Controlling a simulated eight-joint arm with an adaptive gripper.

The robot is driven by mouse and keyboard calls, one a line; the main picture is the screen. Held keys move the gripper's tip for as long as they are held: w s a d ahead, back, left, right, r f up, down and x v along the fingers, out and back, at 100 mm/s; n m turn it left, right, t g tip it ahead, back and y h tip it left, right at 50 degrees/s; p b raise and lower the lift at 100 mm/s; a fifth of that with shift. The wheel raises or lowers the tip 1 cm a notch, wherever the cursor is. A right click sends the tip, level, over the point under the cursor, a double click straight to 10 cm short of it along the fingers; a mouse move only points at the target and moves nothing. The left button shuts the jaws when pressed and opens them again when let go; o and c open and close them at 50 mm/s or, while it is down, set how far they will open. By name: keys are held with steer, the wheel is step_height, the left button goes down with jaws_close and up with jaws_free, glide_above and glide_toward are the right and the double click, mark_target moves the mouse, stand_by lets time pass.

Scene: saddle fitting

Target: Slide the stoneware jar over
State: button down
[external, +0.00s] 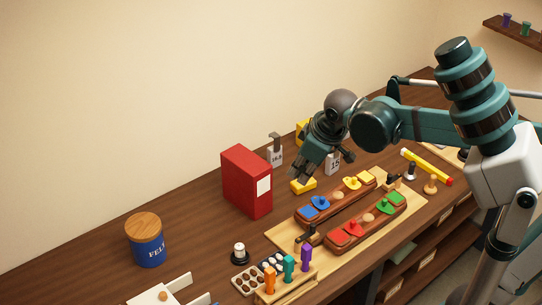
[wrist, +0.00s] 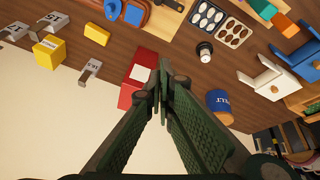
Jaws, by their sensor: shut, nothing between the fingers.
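The stoneware jar (external: 147,248) is blue with a wooden lid and "FELT" lettering. It stands upright on the bench at the left in the external view, and it also shows right of my fingers in the wrist view (wrist: 217,104). My gripper (external: 298,173) is shut and empty. It is in the air near the red box, well to the right of the jar and apart from it. In the wrist view my gripper's fingertips (wrist: 162,72) meet in front of the red box's edge. The jar's underside is hidden.
The red box (external: 246,182) with a white label stands between my gripper and the jar. Grey weights (external: 274,152) and a yellow block stand behind. A black-and-white knob (external: 239,253) and a tool rack (external: 287,283) are in front. Bench around the jar is clear.

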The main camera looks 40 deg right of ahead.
steer(key=w+a+n+g+h+p, duration=0.1)
steer(key=w+a+n+g+p, duration=0.35)
steer(key=w+a, duration=1.85)
steer(key=w+a+f+n+p, duration=0.1)
steer(key=a+f+n, duration=0.2)
steer(key=a+f, duration=0.3)
steer(key=w+a+f+n+h+p, duration=0.1)
steer(key=a+f, duration=0.5)
steer(key=a, duration=0.8)
steer(key=w+a+f+n+h+p, duration=0.1)
steer(key=w+a+f+n+p, duration=0.1)
steer(key=a+f, duration=0.4)
steer(key=a+n+p, duration=0.1)
steer(key=a+n, duration=0.1)
steer(key=a, duration=0.2)
steer(key=shift+a+n, duration=0.25)
steer(key=shift+n, duration=0.1)
steer(key=shift+f, duration=0.15)
